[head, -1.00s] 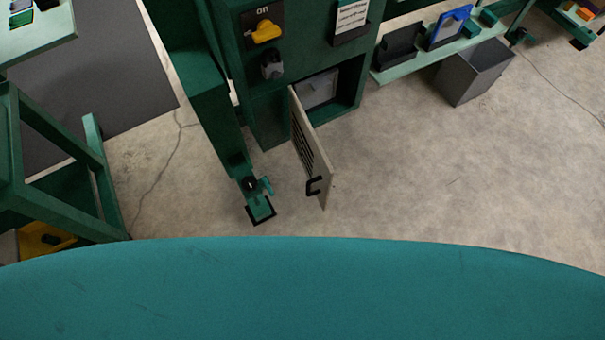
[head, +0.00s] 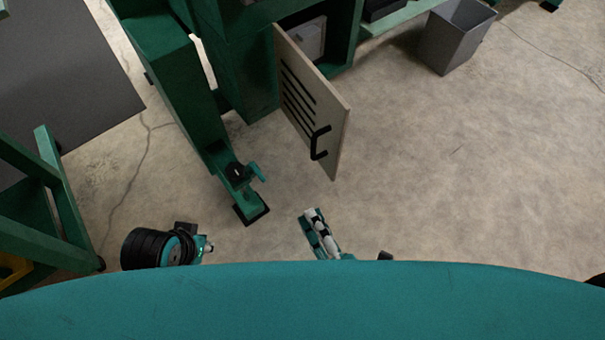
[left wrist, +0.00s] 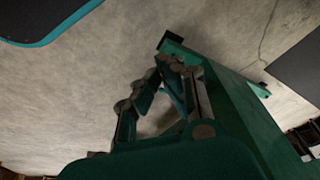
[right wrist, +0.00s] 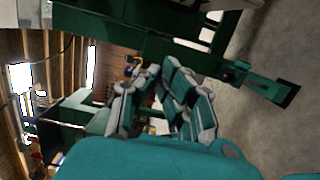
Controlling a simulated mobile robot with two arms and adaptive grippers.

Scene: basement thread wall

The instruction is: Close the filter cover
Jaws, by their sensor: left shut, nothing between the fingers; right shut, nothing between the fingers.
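The filter cover (head: 326,105) is a beige panel with dark slots and a black handle (head: 318,143). It stands swung open from the green cabinet, and the filter compartment (head: 307,38) behind it is exposed. My right gripper (head: 311,213) is shut and empty, below the cover and apart from it in the head view. Its fingers also show in the right wrist view (right wrist: 160,72). My left gripper is shut and empty in the left wrist view (left wrist: 172,68). In the head view the left arm shows only partly at the lower left. I cannot make out the cover in either wrist view.
A green machine leg with a teal-handled foot (head: 240,185) stands left of the cover. A grey bin (head: 455,40) stands at the upper right. A green frame (head: 60,190) is at the left. The floor right of the cover is clear.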

